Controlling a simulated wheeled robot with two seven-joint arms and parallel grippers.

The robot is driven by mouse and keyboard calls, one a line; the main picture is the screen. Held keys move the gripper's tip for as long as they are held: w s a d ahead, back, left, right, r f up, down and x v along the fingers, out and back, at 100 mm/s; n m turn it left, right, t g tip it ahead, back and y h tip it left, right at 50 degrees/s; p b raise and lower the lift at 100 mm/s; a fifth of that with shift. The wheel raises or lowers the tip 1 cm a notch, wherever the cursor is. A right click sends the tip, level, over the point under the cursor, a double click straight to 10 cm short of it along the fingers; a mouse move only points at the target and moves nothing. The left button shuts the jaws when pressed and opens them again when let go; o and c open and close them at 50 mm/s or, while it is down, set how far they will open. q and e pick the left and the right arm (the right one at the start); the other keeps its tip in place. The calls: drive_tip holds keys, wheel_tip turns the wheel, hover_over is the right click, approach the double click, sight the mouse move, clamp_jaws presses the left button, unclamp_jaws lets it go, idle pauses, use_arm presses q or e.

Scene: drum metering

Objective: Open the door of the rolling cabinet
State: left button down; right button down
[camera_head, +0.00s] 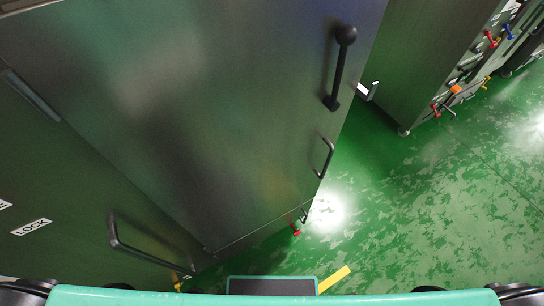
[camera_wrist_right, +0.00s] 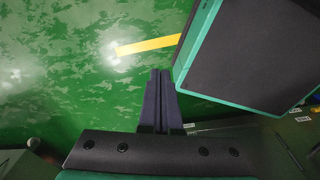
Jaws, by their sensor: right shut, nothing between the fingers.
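A large dark metal cabinet (camera_head: 190,90) fills the left and middle of the head view. A red part (camera_head: 297,232) near its lower corner looks like a caster brake. A long black handle (camera_head: 339,75) and a smaller bent handle (camera_head: 327,158) are near its right edge. The left panel (camera_head: 60,170) has a dark bar handle (camera_head: 140,250) and a label reading "LOCK" (camera_head: 31,227). I cannot tell which panel is the door. My right gripper (camera_wrist_right: 160,75) is shut and empty above the floor in the right wrist view, touching no handle there. My left gripper is not in view.
Another dark cabinet (camera_head: 425,60) on casters stands at the upper right, with several coloured handles beyond it. The green floor (camera_head: 420,200) between is clear. A yellow floor stripe (camera_head: 335,279) is near my base; it also shows in the right wrist view (camera_wrist_right: 150,45).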

drive_tip(key=shift+w, duration=0.25)
